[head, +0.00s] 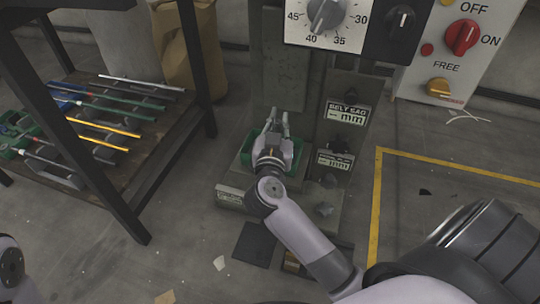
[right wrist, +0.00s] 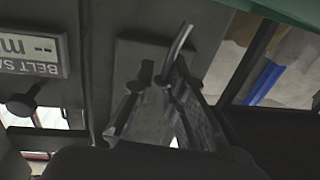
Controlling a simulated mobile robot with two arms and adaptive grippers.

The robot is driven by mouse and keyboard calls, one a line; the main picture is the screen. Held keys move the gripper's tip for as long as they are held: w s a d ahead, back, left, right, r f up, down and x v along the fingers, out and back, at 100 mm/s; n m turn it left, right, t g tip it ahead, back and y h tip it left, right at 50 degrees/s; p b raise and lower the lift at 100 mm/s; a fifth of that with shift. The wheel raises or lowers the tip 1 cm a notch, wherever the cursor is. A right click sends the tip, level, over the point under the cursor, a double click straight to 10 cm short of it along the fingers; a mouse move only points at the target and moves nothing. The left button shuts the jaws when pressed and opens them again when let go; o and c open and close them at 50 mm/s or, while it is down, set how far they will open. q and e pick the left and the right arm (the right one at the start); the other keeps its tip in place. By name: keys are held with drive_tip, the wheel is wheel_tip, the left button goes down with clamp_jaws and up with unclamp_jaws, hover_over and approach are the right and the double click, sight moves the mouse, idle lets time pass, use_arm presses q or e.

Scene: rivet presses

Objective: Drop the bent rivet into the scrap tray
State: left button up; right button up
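My right gripper (head: 277,122) is in front of the press column, over the green tray (head: 247,157) on the press base. In the right wrist view its two fingers (right wrist: 163,78) are close together on the bent rivet (right wrist: 182,40), a thin grey metal piece with a curved end sticking out past the fingertips. The gripper and wrist hide the middle of the tray, so its contents cannot be seen. My left gripper is out of view; only part of my left arm shows at the lower left edge.
The press column (head: 285,70) carries a dial (head: 327,12) and mm labels (head: 343,112). A rack (head: 150,165) with coloured rods stands on the left. A control panel with a red knob (head: 462,37) is at upper right. Yellow-lined floor on the right is mostly clear.

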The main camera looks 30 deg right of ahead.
drive_tip(key=o, duration=0.4)
drive_tip(key=shift+s, duration=0.1)
drive_tip(key=v, duration=1.1)
drive_tip(key=shift+s+a, duration=0.3)
